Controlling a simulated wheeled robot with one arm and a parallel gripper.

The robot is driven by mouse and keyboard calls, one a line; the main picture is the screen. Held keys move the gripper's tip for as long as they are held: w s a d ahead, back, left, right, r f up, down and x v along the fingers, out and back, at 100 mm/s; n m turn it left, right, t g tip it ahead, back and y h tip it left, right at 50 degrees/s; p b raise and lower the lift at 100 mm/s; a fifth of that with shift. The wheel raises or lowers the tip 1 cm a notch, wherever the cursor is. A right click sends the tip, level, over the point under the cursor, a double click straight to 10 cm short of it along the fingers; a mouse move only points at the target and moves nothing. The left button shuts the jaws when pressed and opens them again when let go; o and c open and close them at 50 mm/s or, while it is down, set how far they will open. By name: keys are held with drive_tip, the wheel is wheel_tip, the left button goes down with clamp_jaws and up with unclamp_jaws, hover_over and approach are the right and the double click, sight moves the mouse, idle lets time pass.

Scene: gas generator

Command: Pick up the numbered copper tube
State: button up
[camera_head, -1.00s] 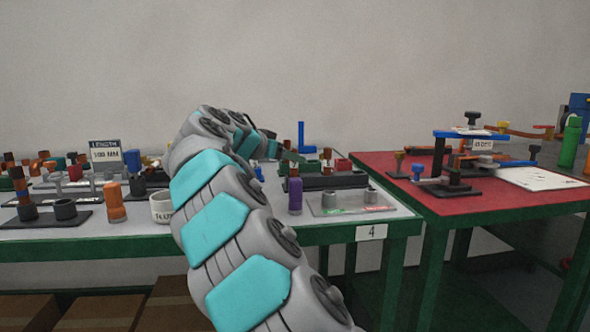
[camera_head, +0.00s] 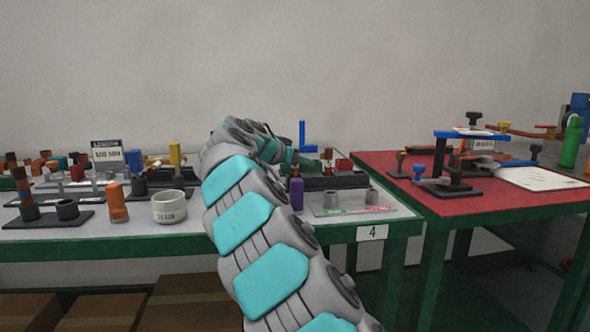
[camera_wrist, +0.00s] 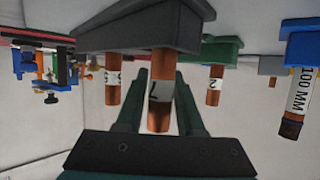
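In the wrist view, which looks upside down, a copper tube (camera_wrist: 160,92) with a white numbered label projects from a dark grey holder (camera_wrist: 150,27). The mark on the label looks like a 7, but I cannot be sure. My gripper (camera_wrist: 157,75) has its two dark green fingers apart, one on each side of this tube in the picture; I see no clear contact. Other labelled copper tubes are a left one (camera_wrist: 112,80) and one marked 2 (camera_wrist: 214,84) on a green holder. In the head view, my arm hides most of the gripper, near the block row.
A tube labelled 100 MM (camera_wrist: 297,85) stands at the right in the wrist view. In the head view, a purple bottle (camera_head: 297,194), a clear plate (camera_head: 335,206) and a white cup (camera_head: 169,207) are near the arm. A red-topped table (camera_head: 450,205) stands at right.

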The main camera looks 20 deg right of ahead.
clamp_jaws()
drive_tip(key=shift+r, duration=0.1)
